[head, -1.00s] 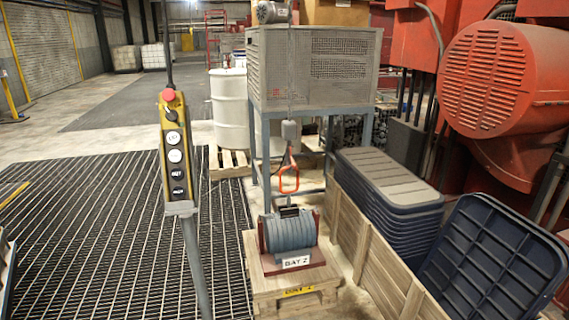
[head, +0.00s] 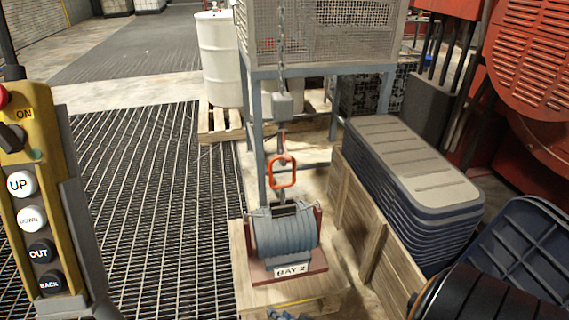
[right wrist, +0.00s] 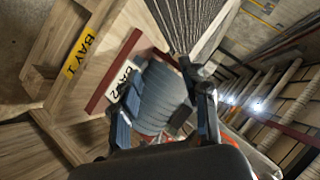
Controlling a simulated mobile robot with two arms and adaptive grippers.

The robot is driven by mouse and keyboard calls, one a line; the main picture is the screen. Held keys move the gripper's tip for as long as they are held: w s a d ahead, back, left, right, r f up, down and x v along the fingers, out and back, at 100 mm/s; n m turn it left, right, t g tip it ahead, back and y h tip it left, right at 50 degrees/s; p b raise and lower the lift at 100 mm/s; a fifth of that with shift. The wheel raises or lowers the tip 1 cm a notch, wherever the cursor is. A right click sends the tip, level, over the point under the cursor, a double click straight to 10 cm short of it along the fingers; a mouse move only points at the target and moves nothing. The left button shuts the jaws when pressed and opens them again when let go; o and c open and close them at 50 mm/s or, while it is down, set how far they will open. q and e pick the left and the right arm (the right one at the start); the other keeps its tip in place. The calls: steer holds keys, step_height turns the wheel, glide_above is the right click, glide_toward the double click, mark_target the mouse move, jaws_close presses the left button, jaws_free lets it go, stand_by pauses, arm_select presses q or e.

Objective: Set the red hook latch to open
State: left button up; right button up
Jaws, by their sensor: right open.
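A small red hook (head: 282,140) hangs below a grey block (head: 290,105) on a chain in the head view. Its latch is too small to tell open from shut. An orange ring (head: 283,185) hangs just below the hook, above a blue-grey ribbed drum (head: 284,238) marked BAY 2. My right gripper is open and empty in the right wrist view (right wrist: 165,112), with the drum (right wrist: 160,98) beyond and between its fingers. Only bluish tips of it (head: 288,315) show at the head view's bottom edge, below the hook. My left gripper is out of view.
A yellow button pendant (head: 38,190) stands close at the left. The drum's wooden pallet (head: 250,297) has a wooden crate wall (head: 375,240) and stacked dark lids (head: 420,175) to its right. A mesh cage (head: 325,40) stands behind. Grating (head: 150,220) lies open left.

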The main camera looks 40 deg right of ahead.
steer(key=w+d+r+m+t+h, duration=0.1)
steer(key=w+d+r+m+t, duration=0.2)
steer(key=w+r, duration=0.35)
steer(key=m+t+h+b, duration=0.25)
steer(key=m+h, duration=0.45)
steer(key=m, duration=0.9)
glide_toward(288, 161)
steer(key=s+a+f, duration=0.1)
steer(key=a+f, duration=0.6)
steer(key=a, duration=0.1)
steer(key=d+r+m+g+h, duration=0.35)
steer(key=r+m, duration=0.45)
steer(key=m, duration=0.4)
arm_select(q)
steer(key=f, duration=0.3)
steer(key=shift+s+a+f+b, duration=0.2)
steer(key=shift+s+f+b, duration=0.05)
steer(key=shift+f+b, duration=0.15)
arm_select(e)
steer(key=shift+m+y, duration=0.25)
steer(key=shift+m, duration=0.05)
steer(key=x, duration=1.3)
steer(key=shift+s+d, duration=0.25)
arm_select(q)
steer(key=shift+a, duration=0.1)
arm_select(e)
jaws_close()
